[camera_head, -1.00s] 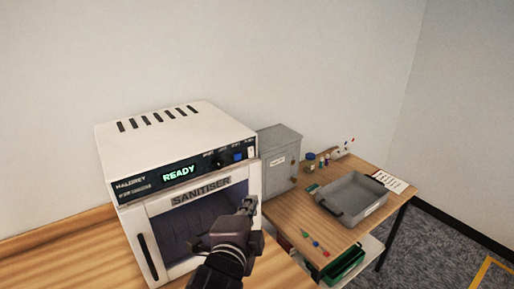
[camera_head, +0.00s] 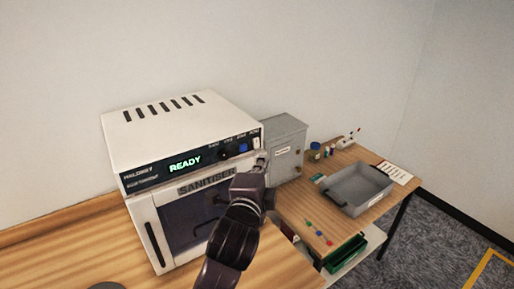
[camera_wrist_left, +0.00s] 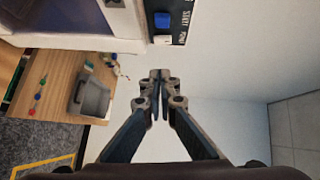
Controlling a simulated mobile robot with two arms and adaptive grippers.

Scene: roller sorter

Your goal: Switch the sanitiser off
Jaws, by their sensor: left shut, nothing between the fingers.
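The white sanitiser (camera_head: 180,112) stands on the wooden counter, its green display (camera_head: 185,163) reading READY. Its dark control strip has a black knob (camera_head: 226,153), a blue button (camera_head: 243,148) and a white switch (camera_head: 256,142) at the right end. In the left wrist view the blue button (camera_wrist_left: 163,20) and white switch (camera_wrist_left: 162,39) show at the top. My left gripper (camera_head: 260,160) is shut and empty, just below the strip's right end. Its closed fingertips (camera_wrist_left: 160,76) appear close to the switch; I cannot tell whether they touch. My right gripper is not in view.
A grey box (camera_head: 286,145) stands right of the sanitiser. On the lower table are a grey tray (camera_head: 352,203), small bottles (camera_head: 315,152) and several coloured pins (camera_head: 318,233). A green bin (camera_head: 345,254) sits below. The space above the sanitiser is clear.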

